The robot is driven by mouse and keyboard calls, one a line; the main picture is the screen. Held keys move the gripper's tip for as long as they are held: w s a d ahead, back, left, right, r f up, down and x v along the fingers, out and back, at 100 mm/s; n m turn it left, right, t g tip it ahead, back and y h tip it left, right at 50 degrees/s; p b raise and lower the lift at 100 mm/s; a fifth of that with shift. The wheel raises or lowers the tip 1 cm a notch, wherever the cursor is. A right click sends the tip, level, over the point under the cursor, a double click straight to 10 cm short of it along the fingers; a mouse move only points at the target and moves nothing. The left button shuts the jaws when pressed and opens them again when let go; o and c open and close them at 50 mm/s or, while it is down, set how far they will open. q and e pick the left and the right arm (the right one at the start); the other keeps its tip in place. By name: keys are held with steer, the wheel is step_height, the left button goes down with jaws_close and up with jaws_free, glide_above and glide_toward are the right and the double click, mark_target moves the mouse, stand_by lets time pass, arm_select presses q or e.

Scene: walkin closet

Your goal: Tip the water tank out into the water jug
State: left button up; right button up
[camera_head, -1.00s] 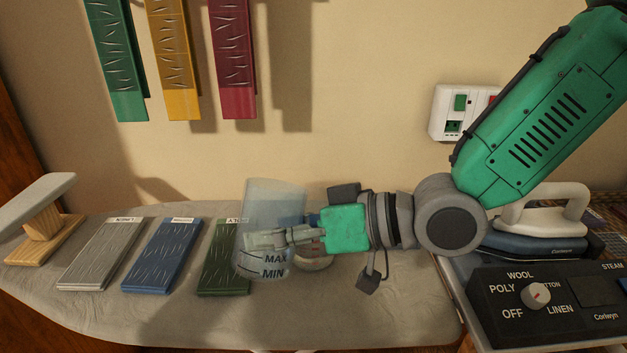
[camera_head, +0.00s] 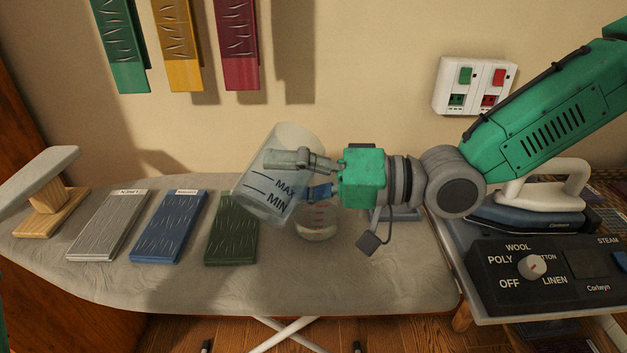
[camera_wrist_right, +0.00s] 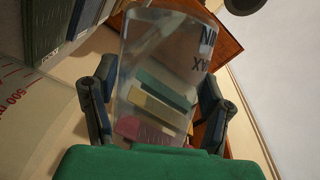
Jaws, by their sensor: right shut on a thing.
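The water tank (camera_head: 262,185) is a clear cup-like vessel marked MAX and MIN. It is held above the ironing board, its top leaning right. My right gripper (camera_head: 308,172) is shut on it from the right. In the right wrist view the tank (camera_wrist_right: 160,75) sits between the two fingers (camera_wrist_right: 155,105). The water jug (camera_head: 318,224), clear with red marks, stands on the board below the gripper, right of the tank's lower end. Its upper part is partly hidden by the gripper. The jug (camera_wrist_right: 30,125) also shows at the left of the wrist view. Water in the tank is not clearly visible.
Grey, blue (camera_head: 170,228) and green (camera_head: 232,232) slabs lie on the ironing board (camera_head: 340,285) left of the jug. A wooden-footed stand (camera_head: 48,205) is at far left. An iron (camera_head: 530,215) and control panel (camera_head: 540,275) stand at right. The board's front is clear.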

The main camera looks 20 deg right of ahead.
steer(key=shift+d+f+m+b, duration=0.15)
steer(key=shift+d+m+b, duration=0.25)
steer(key=shift+m+b, duration=0.1)
steer(key=shift+w+d, duration=0.15)
steer(key=shift+d, duration=0.1)
steer(key=shift+w+a+r+m+y, duration=0.1)
steer(key=shift+a+r+m+y, duration=0.05)
steer(key=shift+r+m+y, duration=0.15)
steer(key=shift+w, duration=0.1)
steer(key=shift+w+d+r+m, duration=0.2)
steer(key=shift+w+d+m, duration=0.05)
steer(key=shift+d+m, duration=0.25)
steer(key=shift+r+y+p, duration=0.2)
steer(key=shift+y+p, duration=0.1)
steer(key=shift+p, duration=0.1)
steer(key=shift+a+m, duration=0.1)
steer(key=shift+m, duration=0.3)
steer(key=shift+c, duration=0.2)
steer(key=shift+w+r+t+p, duration=0.1)
steer(key=shift+t+p, duration=0.25)
steer(key=shift+t, duration=0.05)
